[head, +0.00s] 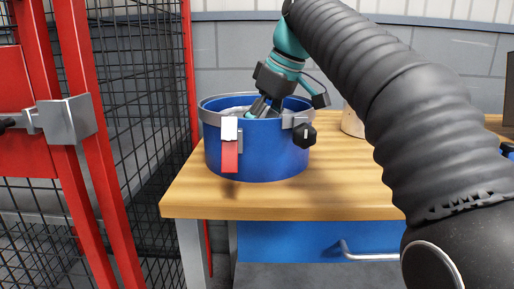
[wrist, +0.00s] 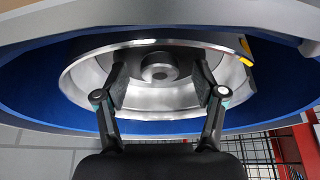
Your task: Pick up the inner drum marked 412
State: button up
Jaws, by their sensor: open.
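A blue round container (head: 262,155) stands on the wooden workbench, with a metal band at its rim and a red lever on its front. In the wrist view its blue inner wall (wrist: 270,100) surrounds a silvery, dish-like drum (wrist: 85,82) with a round central hub (wrist: 158,73). No 412 marking is readable. My gripper (head: 262,106) reaches down into the container from above, tilted. In the wrist view my gripper (wrist: 162,82) is open, its fingers apart on either side of the hub, over the drum's hollow. I cannot tell whether they touch the drum. The container wall hides most of the drum in the head view.
A pale cylinder (head: 352,124) stands behind, partly hidden by my arm. A red-framed black mesh fence (head: 140,100) is close on the left. A grey wall is behind.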

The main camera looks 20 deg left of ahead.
grip_shut()
jog(key=shift+r, duration=0.15)
jog(key=shift+r, duration=0.15)
